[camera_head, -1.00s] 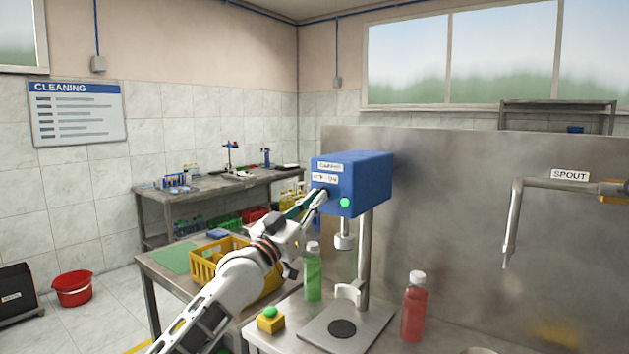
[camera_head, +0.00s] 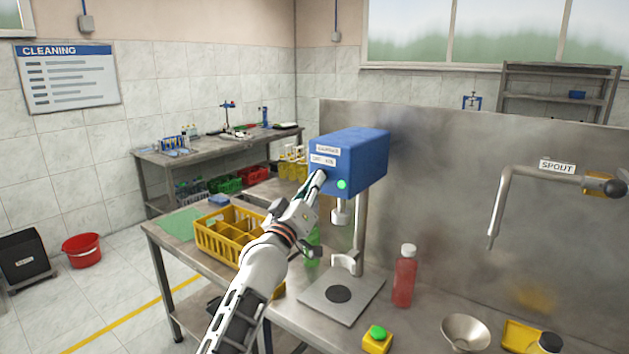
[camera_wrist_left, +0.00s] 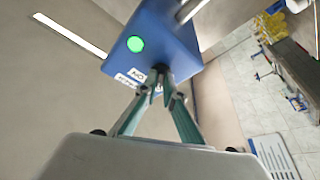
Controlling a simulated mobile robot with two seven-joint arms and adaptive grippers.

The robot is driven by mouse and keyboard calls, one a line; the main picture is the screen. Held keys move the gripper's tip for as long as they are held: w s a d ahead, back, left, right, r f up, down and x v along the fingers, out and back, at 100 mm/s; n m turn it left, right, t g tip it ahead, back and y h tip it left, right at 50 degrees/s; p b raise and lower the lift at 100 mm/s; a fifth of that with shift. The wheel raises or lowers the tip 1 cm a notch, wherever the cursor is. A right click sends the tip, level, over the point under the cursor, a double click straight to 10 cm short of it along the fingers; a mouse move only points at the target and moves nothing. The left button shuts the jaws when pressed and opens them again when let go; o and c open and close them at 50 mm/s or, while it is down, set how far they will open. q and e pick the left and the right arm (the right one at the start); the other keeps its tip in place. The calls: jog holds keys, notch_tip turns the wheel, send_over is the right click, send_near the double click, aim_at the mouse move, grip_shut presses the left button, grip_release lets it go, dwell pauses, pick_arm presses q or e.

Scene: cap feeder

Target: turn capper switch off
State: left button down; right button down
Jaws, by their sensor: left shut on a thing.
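The capper (camera_head: 352,160) is a blue box on a metal post, with two small white labels and a lit green lamp (camera_head: 342,184) on its front. My left gripper (camera_head: 319,178) reaches its front face, just below the lower label and left of the lamp. In the left wrist view, the fingertips (camera_wrist_left: 159,78) close together at the capper's face (camera_wrist_left: 165,45), beside the labels. They are shut on the capper switch, which they mostly hide. Its setting cannot be read. My right gripper is out of view.
Below the capper are a metal base plate (camera_head: 320,300) and a green bottle (camera_head: 313,240) partly behind my arm. A red bottle (camera_head: 404,278), a green button on a yellow box (camera_head: 377,338) and a funnel (camera_head: 465,333) stand to the right. A yellow crate (camera_head: 222,245) is left.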

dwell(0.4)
pick_arm(q)
jog(key=c, duration=2.2)
grip_release()
jog(key=shift+o, duration=0.2)
jog(key=v, duration=1.2)
